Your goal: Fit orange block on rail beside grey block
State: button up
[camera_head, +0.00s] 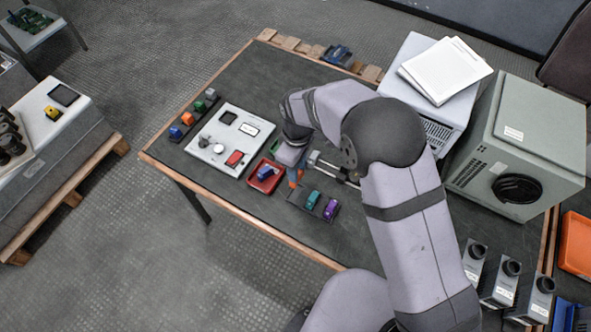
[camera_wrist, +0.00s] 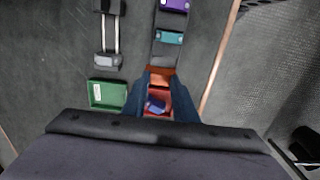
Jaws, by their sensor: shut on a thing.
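My gripper (camera_head: 297,178) is shut on the orange block (camera_wrist: 160,73), which sits between the two dark blue fingertips in the wrist view. In the head view only a small orange part shows by the fingers (camera_head: 292,184). It is over or at the near end of the dark strip with the teal and purple blocks; I cannot tell if it touches the strip. The grey block (camera_wrist: 107,61) sits on the twin-bar rail (camera_wrist: 110,34), to the left of my gripper in the wrist view. It also shows in the head view (camera_head: 313,157), beside my arm.
A red tray (camera_head: 265,187) with a blue block (camera_wrist: 155,104) lies close to my gripper. A green tray (camera_wrist: 107,95) is beside it. Teal (camera_head: 312,199) and purple (camera_head: 331,210) blocks stand on the strip. A white panel (camera_head: 207,159) lies left; a grey cabinet (camera_head: 525,145) stands right.

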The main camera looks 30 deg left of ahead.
jog(key=w+d, duration=0.2)
jog(key=w, duration=1)
jog(key=shift+b, duration=0.4)
jog(key=shift+f+b, duration=1.7)
jog(key=shift+f, duration=0.9)
jog(key=shift+f+b, duration=0.7)
jog(key=shift+f, duration=0.45)
jog(key=o, duration=1.1)
jog(key=shift+c, duration=0.2)
jog(key=shift+r, duration=0.15)
notch_tip(320, 180, up, 8)
jog(key=p, duration=0.5)
